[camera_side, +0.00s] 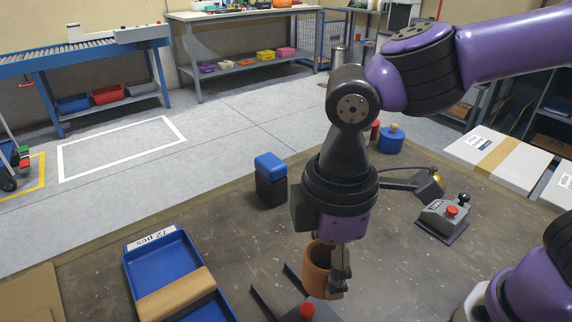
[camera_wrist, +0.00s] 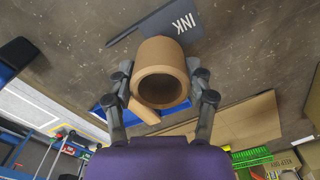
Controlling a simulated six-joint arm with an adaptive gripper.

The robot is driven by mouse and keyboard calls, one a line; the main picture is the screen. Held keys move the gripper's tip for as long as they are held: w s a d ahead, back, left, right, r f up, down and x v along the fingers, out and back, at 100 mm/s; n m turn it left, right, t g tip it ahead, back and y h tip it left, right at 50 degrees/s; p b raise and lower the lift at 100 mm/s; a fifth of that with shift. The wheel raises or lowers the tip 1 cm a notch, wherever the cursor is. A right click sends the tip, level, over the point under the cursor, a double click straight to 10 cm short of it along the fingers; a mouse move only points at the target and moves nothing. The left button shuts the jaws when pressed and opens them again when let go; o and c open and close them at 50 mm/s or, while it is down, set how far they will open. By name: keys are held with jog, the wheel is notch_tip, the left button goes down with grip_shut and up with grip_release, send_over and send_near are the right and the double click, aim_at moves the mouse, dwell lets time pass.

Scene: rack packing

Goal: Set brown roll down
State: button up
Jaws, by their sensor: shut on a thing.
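A short brown roll (camera_side: 317,268), hollow like a tube, is held upright or nearly so in the side view. My gripper (camera_side: 338,278) is shut on it and points down over the table (camera_side: 235,235). In the wrist view the roll (camera_wrist: 162,52) sits between the two fingers of my gripper (camera_wrist: 160,88), its open end facing the camera. Whether its lower end touches anything is hard to tell. A blue tray (camera_side: 133,268) marked "12 pcs" stands at the left, with another brown roll (camera_side: 178,293) lying in it.
A blue-topped black block (camera_side: 271,180) stands behind. A control box (camera_side: 445,214) and white carton (camera_side: 498,155) are at right.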

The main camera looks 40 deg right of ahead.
jog(key=w+d+f, duration=0.2)
jog(key=w, duration=0.1)
jog(key=w+d+f, duration=0.2)
jog(key=w, duration=0.1)
jog(key=w+d+f, duration=0.2)
jog(key=w, duration=0.1)
jog(key=shift+d+f, duration=0.25)
jog(key=shift+f, duration=2.15)
jog(key=shift+f, duration=0.1)
jog(key=o, duration=1.2)
jog(key=shift+c, duration=0.2)
